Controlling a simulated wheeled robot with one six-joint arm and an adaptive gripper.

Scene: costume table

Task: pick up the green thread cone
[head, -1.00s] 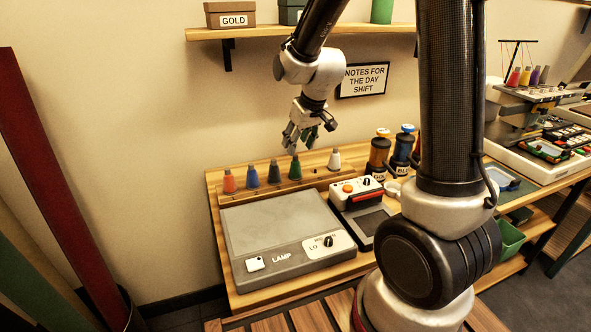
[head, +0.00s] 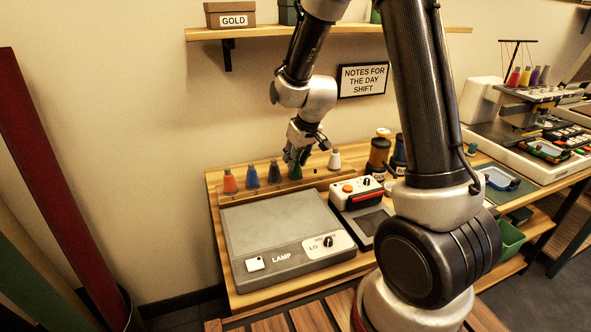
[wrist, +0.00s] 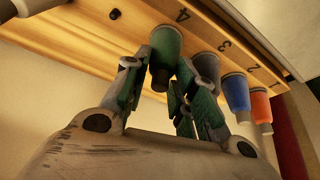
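The green thread cone (head: 296,176) stands on the wooden rack at the back of the table, fourth from the left. In the wrist view the green cone (wrist: 165,48) sits between my two fingers (wrist: 160,75), by the number 4. One finger is on each side of its narrow part. The fingers look spread, with a small gap beside the cone; whether either touches it is unclear.
Orange (head: 229,181), blue (head: 252,177) and dark grey (head: 274,174) cones stand left of it on the rack (head: 240,193). A white cone (head: 334,160) stands right. A bare peg (wrist: 115,14) lies between green and white. The grey lamp box (head: 275,235) is in front.

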